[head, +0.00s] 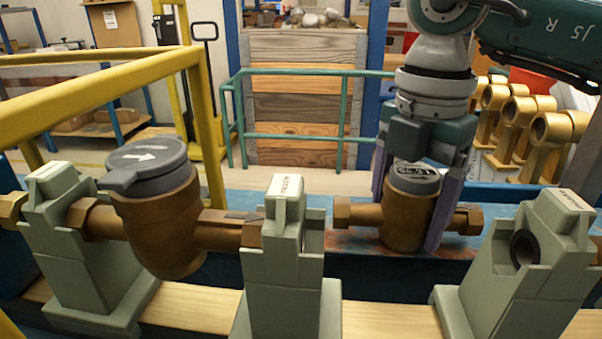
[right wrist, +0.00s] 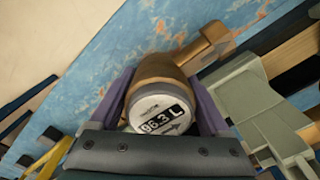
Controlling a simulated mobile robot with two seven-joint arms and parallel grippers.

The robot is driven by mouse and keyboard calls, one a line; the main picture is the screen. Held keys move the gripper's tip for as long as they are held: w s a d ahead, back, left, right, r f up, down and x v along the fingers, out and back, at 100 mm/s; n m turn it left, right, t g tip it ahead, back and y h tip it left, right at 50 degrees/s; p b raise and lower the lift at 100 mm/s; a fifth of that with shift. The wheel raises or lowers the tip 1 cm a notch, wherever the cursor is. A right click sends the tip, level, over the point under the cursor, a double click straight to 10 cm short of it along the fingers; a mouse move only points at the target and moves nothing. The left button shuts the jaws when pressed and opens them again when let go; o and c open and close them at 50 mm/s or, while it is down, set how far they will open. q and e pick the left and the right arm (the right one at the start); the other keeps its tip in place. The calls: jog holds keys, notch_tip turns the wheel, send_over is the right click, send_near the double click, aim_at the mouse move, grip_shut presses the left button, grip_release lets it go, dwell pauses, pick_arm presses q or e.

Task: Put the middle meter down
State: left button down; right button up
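A brass meter (head: 404,217) with a white-and-grey dial is between the purple fingers of my right gripper (head: 410,222). The fingers press on both sides of its body, and it stands upright with its pipe ends to left and right. In the right wrist view the meter's dial (right wrist: 160,115) faces the camera between the fingers (right wrist: 165,110). The meter is over the blue surface (head: 335,228) behind the bench; I cannot tell whether it touches it. My left gripper is out of view.
Another brass meter (head: 158,215) with a grey lid sits between the left stand (head: 80,240) and the middle stand (head: 285,265). The gap between the middle stand and the right stand (head: 530,260) is empty. Several golden fittings (head: 515,120) stand at the back right. A yellow rail (head: 100,95) is at left.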

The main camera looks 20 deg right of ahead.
jog(key=shift+o, duration=1.3)
jog(key=shift+r, duration=0.1)
notch_tip(320, 180, up, 11)
jog(key=shift+f+p, duration=0.1)
jog(key=shift+p, duration=0.6)
jog(key=shift+r, duration=0.65)
